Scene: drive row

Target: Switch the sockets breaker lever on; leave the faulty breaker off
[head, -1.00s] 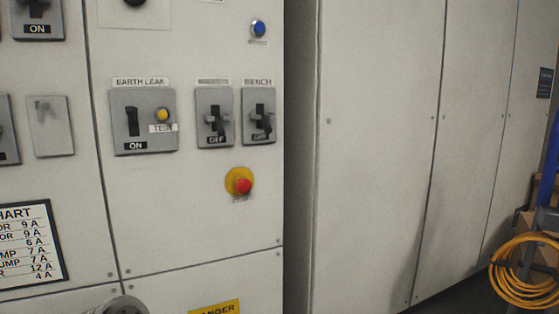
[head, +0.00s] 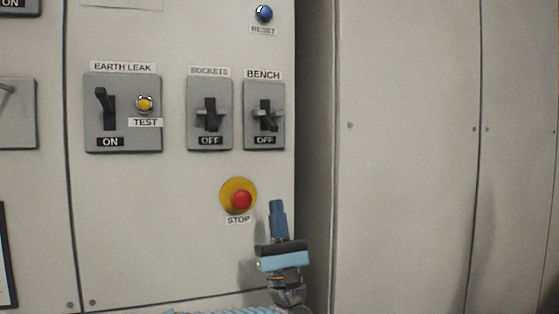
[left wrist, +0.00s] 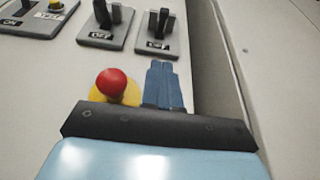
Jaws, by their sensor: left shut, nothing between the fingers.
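The sockets breaker (head: 209,115) is a grey plate with a black lever and an OFF label on the panel. The bench breaker (head: 264,115) is just right of it, with a similar lever and an OFF label. Both also show in the left wrist view, the sockets breaker (left wrist: 108,24) left of the bench breaker (left wrist: 158,30). My left gripper (head: 277,204) is shut and empty, fingers up, below the bench breaker and right of the stop button. Its blue fingers (left wrist: 163,65) show in the left wrist view, apart from both levers. My right gripper is not in view.
The red stop button (head: 242,200) on its yellow base sits close left of my left gripper. The earth leak breaker (head: 123,135), labelled ON, has a yellow test button. A blue reset button (head: 264,13) is above. Plain cabinet doors (head: 410,160) stand at right.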

